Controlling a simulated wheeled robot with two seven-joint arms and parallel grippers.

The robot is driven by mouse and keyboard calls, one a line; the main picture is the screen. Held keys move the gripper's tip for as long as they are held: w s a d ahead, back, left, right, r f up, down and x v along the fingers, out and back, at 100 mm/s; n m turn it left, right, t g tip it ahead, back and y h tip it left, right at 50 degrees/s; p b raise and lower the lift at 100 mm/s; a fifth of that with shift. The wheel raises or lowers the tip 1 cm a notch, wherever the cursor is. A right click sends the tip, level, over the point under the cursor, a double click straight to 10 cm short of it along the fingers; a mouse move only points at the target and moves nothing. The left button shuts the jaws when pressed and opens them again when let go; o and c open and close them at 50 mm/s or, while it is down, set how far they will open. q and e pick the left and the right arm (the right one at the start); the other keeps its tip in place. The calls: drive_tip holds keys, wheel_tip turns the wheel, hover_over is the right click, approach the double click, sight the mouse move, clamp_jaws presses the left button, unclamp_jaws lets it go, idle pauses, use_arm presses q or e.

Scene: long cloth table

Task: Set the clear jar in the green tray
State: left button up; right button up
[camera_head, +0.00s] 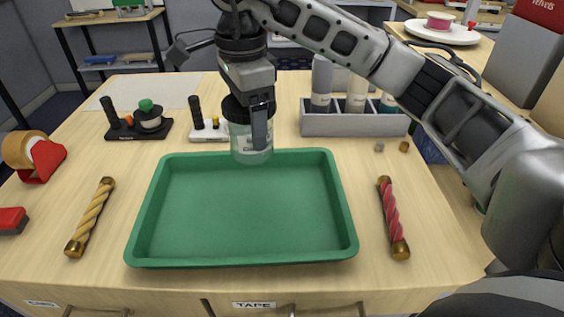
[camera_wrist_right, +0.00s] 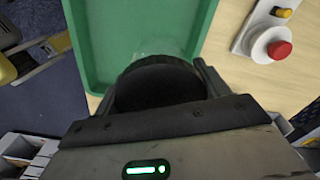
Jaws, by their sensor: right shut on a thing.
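The clear jar (camera_head: 251,150) has a dark lid and a pale label. My right gripper (camera_head: 262,122) is shut on the jar at its lid and holds it upright over the far edge of the green tray. In the right wrist view, the jar's dark lid (camera_wrist_right: 160,86) sits between the fingers of my right gripper (camera_wrist_right: 160,80), and little of the clear body shows. The green tray (camera_head: 240,259) lies empty on the table; it also shows in the right wrist view (camera_wrist_right: 95,50). My left gripper is not in view.
A grey caddy with bottles (camera_head: 350,124) stands behind the tray to the right. A yellow twisted rod (camera_head: 90,217) lies left of the tray and a red one (camera_head: 392,216) right. A black device with a green knob (camera_head: 138,128) and a tape dispenser (camera_head: 40,160) stand at the left.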

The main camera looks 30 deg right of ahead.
drive_tip(key=s+d+f, duration=0.1)
drive_tip(key=d+f, duration=0.1)
drive_tip(key=f, duration=0.1)
drive_tip(key=s+d+f, duration=0.1)
drive_tip(key=d+f, duration=0.1)
drive_tip(key=f, duration=0.1)
drive_tip(key=d+f, duration=0.3)
drive_tip(key=shift+s+f, duration=0.25)
drive_tip(key=shift+s, duration=0.15)
drive_tip(key=shift+f, duration=0.5)
drive_tip(key=o, duration=0.7)
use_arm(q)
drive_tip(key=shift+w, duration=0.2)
